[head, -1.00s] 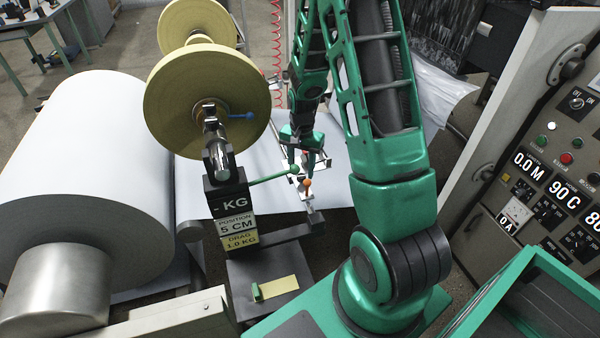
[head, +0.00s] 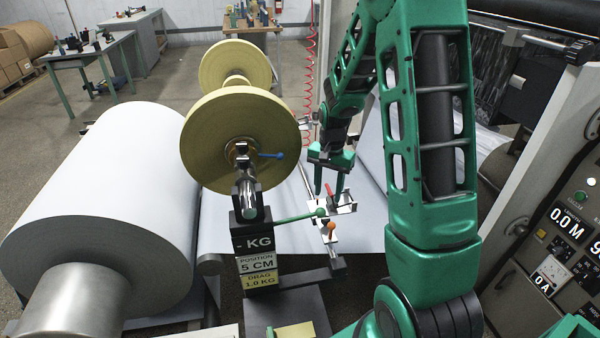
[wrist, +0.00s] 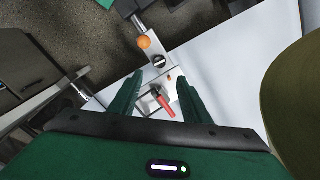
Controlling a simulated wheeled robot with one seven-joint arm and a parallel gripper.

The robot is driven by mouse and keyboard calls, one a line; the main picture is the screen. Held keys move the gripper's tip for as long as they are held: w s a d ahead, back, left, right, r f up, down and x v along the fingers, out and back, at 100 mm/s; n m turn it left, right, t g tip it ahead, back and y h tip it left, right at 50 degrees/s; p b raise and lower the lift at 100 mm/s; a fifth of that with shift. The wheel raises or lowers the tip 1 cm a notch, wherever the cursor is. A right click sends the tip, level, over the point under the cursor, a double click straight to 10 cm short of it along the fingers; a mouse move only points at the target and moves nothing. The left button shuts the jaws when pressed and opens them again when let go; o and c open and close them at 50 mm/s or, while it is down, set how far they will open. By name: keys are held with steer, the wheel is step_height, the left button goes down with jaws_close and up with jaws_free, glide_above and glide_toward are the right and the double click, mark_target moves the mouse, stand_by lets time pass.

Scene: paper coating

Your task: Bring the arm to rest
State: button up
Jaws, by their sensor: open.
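My green arm rises from the lower right of the head view and bends down toward the middle. My gripper (head: 330,190) hangs above the small metal bracket (head: 345,208) with its fingers apart and nothing between them. In the wrist view my gripper (wrist: 153,92) shows both green fingers spread. A red-handled lever (wrist: 166,105) on the bracket shows between the fingers; I cannot tell the exact gap to it. An orange knob (head: 331,229) sits just below the bracket in the head view.
A big white paper roll (head: 110,190) fills the left. The control cabinet (head: 530,270) stands at the right. Open floor lies behind the paper roll.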

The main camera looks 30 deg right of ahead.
steer(key=s+r+n, duration=0.2)
steer(key=s+r, duration=1)
steer(key=s, duration=0.1)
steer(key=s+a+r+n, duration=0.2)
steer(key=s+r+n, duration=0.1)
steer(key=s, duration=1.3)
steer(key=shift+r, duration=0.55)
steer(key=shift+w, duration=0.1)
steer(key=shift+w+f, duration=0.25)
steer(key=shift+w, duration=0.35)
